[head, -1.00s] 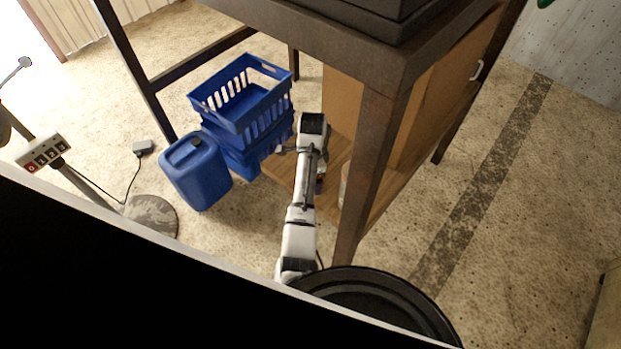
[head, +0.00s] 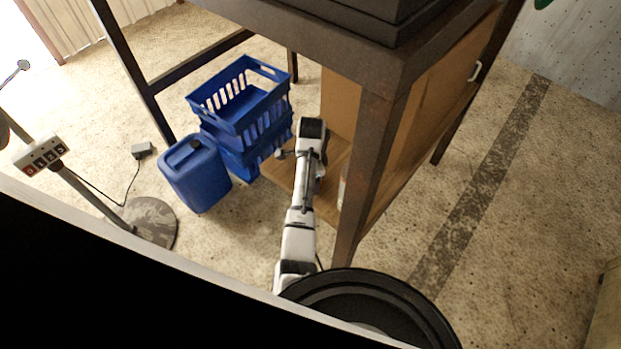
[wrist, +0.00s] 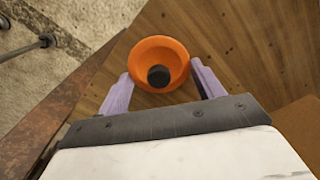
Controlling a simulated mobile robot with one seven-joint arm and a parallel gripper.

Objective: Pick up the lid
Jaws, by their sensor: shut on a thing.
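The lid (wrist: 149,49) is a round, dished orange piece with a dark round knob at its middle, in the upper middle of the wrist view. My gripper (wrist: 161,68) has two pale purple fingers, one on each side of the lid, and is shut on it. A wooden board lies beneath them. In the head view my arm reaches over the wooden shelf under the dark table, and its own links hide the lid and the fingers.
A rusty table leg (head: 366,190) stands close to the right of my arm. Stacked blue crates (head: 240,125) and a blue jerrycan (head: 196,180) stand to its left. A black round bin (head: 400,290) is in front.

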